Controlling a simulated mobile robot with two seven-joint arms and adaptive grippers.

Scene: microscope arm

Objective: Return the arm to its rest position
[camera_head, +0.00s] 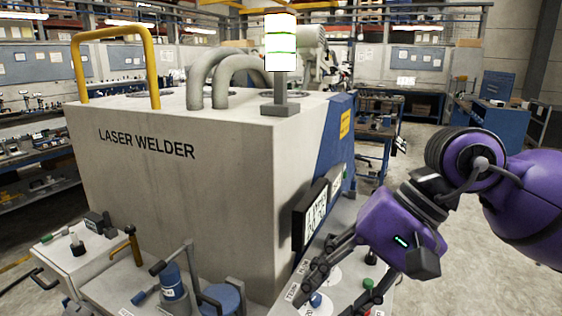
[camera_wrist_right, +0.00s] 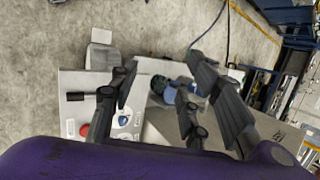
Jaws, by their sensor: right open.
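The machine marked "LASER WELDER" (camera_head: 180,190) stands in the middle of the head view. At its front left are a blue cylinder (camera_head: 173,283) with a jointed grey lever (camera_head: 178,257) above it, and a second blue round part (camera_head: 222,298) with a dark handle. I cannot tell which part is the task's arm. My right gripper (camera_head: 308,274) reaches in from the right, low over the control panel. In the wrist view its fingers (camera_wrist_right: 162,75) are spread, with a blue part (camera_wrist_right: 172,92) visible between them; contact cannot be judged. My left gripper is out of view.
A dark display (camera_head: 311,215) is on the machine's right side, just above my right fingers. The panel has a green knob (camera_head: 370,258) and a blue button (camera_head: 316,299). The wrist view shows a red button (camera_wrist_right: 85,130). Open floor lies to the right.

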